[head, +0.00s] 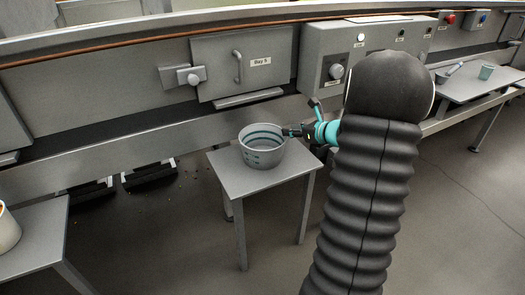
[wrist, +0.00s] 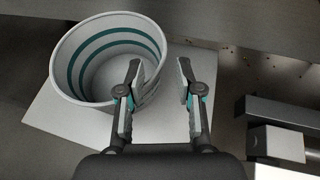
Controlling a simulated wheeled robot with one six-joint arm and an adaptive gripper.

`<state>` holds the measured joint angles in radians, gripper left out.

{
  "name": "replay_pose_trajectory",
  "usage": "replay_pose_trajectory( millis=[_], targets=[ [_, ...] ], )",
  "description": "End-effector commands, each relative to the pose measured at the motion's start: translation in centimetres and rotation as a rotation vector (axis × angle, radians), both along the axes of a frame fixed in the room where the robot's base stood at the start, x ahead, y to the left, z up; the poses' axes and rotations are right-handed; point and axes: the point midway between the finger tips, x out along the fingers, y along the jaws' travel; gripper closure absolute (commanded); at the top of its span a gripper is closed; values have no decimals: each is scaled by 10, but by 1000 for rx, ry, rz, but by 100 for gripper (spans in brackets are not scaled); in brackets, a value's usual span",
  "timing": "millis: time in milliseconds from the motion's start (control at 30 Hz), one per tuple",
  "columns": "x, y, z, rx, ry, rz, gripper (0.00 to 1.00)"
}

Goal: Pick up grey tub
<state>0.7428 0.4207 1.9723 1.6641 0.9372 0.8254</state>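The grey tub (head: 262,155) is a round, open container with teal bands, standing upright on a small grey table. It also shows in the wrist view (wrist: 85,45), at upper left, and its inside looks empty. My gripper (head: 291,131) is at the tub's right rim in the head view. In the wrist view my gripper (wrist: 160,80) is open. Its left finger overlaps the tub's mouth, its right finger is outside the tub, and part of the right wall shows between them. I cannot tell whether a finger touches the wall.
The small table (head: 238,181) has bare top around the tub. Behind it is a grey machine with a panel labelled Bay (head: 240,65) and a control box (head: 345,60). Another table (head: 38,230) with a pale container is at left. A side table (head: 465,88) holds a small cup.

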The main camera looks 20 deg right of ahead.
Motion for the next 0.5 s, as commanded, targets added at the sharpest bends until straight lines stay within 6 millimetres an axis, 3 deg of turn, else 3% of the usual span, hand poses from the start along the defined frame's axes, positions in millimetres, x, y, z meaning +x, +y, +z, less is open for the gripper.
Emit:
replay_pose_trajectory(
  millis=[500],
  targets=[
    [37,15,-15,-1,1,4,64]
  ],
)
